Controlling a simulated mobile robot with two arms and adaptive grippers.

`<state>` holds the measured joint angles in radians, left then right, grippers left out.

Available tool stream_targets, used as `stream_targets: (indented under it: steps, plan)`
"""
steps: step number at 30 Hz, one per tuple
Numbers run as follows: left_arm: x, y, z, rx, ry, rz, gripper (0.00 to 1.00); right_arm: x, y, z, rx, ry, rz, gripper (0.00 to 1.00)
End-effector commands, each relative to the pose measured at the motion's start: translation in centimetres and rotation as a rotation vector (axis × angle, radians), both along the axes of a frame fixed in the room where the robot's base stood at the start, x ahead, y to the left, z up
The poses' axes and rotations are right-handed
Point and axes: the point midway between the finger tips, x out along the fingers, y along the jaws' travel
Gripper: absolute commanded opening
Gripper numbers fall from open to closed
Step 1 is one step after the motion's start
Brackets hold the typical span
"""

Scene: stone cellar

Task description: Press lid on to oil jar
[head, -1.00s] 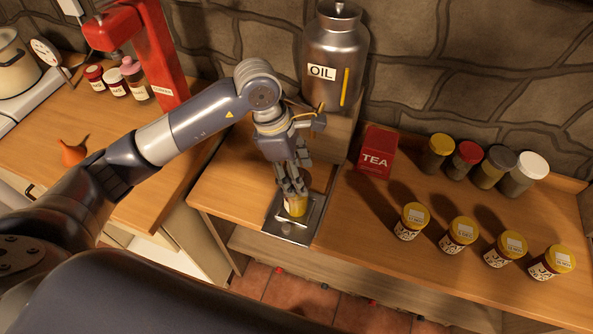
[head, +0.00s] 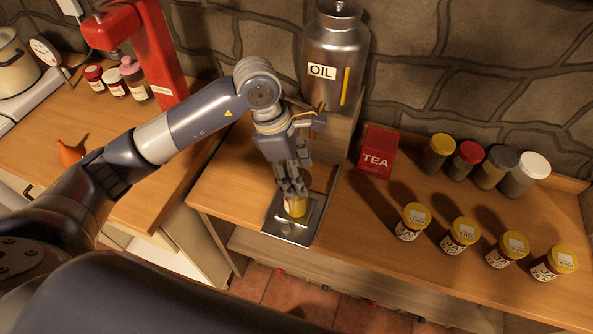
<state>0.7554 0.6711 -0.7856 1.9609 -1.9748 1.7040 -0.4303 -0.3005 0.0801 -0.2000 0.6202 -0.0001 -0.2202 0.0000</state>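A small jar with yellow contents (head: 296,208) stands upright on a metal plate (head: 290,233) near the counter's front edge. My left gripper (head: 292,187) points down over the jar, with its fingertips at the jar's top. The fingers hide the top, so I cannot tell how a lid sits there or whether the fingers grip anything. A large metal canister labelled OIL (head: 335,55) stands on a raised block behind. My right gripper is not in view.
Several yellow-lidded jars (head: 457,237) stand in a row on the right counter. Behind them are a red TEA box (head: 376,152) and several jars with coloured lids (head: 466,160). On the left counter are a red press-like stand (head: 150,50) and an orange funnel (head: 69,153).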

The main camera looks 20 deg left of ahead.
Motion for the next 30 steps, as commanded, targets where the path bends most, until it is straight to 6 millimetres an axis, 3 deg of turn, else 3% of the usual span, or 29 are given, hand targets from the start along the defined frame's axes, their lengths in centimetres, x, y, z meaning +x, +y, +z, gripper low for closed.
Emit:
stream_targets:
  steps: [7,8,10,11,19,21,23,30]
  plan:
    - [0.0,0.01,0.02,0.0,0.0,0.0,0.4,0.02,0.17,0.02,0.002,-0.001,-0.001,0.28]
    - [-0.01,0.0,0.02,0.0,0.0,0.0,0.59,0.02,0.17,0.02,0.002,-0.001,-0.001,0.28]
    - [-0.01,0.0,0.02,0.0,0.0,0.0,0.75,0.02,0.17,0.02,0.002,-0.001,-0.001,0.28]
    - [-0.01,0.0,0.01,0.0,0.0,0.0,0.78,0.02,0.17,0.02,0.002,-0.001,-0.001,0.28]
    - [-0.01,0.01,0.0,0.0,0.001,0.0,0.78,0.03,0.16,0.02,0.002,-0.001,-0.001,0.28]
    - [-0.01,0.01,0.0,0.0,0.001,0.0,0.91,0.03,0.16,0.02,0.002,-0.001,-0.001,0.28]
    - [-0.01,0.01,0.0,0.0,0.001,0.0,0.98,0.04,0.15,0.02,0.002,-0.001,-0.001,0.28]
    - [-0.01,0.01,0.0,0.0,0.001,0.0,0.98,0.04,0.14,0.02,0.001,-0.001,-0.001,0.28]
